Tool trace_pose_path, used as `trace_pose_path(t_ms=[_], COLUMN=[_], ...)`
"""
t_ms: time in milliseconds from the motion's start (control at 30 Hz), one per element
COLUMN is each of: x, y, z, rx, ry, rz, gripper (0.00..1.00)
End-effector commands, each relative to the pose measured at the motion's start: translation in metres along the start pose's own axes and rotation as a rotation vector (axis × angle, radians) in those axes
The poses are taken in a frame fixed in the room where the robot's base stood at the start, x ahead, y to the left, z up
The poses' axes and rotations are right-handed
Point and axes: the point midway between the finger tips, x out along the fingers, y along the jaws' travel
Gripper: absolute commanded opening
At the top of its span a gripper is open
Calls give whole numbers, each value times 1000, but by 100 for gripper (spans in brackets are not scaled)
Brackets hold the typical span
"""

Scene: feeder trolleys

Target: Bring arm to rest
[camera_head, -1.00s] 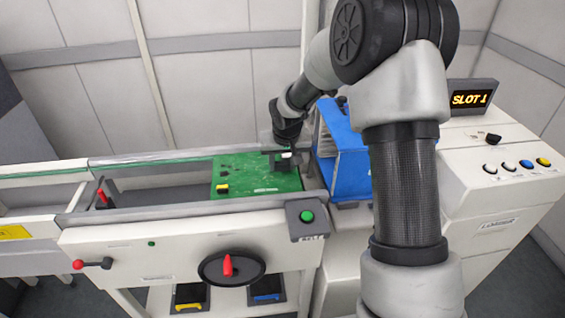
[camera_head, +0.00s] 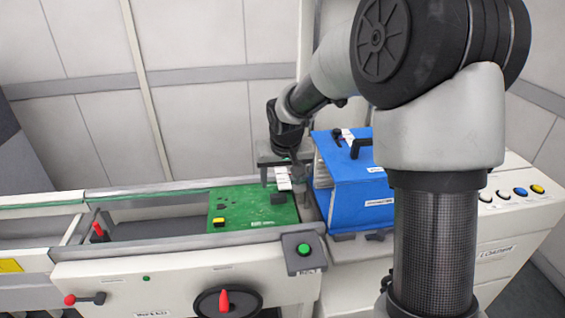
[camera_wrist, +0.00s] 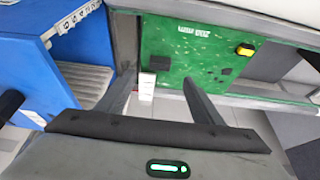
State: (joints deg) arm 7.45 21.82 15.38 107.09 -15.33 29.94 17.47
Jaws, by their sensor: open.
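My gripper (camera_head: 281,180) is above the right end of the green circuit board (camera_head: 240,219), beside the blue magazine box (camera_head: 352,205). In the wrist view my gripper (camera_wrist: 158,88) has its two fingers spread wide with nothing held between them. A small white block (camera_wrist: 147,86) shows between and beyond the fingers. The green board (camera_wrist: 178,70) lies past the right finger, with a yellow part and dark parts on it. My arm reaches over from the right of the head view and hides part of the blue box and the panel behind.
The conveyor rail (camera_head: 170,243) runs left from the board. A green button box (camera_head: 303,250) and a black dial with a red handle (camera_head: 226,301) are on its front. A button panel (camera_head: 520,192) stands at the right. Open air lies above the conveyor at the left.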

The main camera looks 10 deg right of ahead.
Motion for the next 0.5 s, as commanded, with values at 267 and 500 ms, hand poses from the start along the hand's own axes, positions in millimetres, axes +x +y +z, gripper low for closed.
trace_pose_path(t_ms=[267,500], x=[-58,-84], y=[0,1], z=[-1,2], rx=[0,-3], ry=[3,5], rz=[0,5], gripper=[61,61])
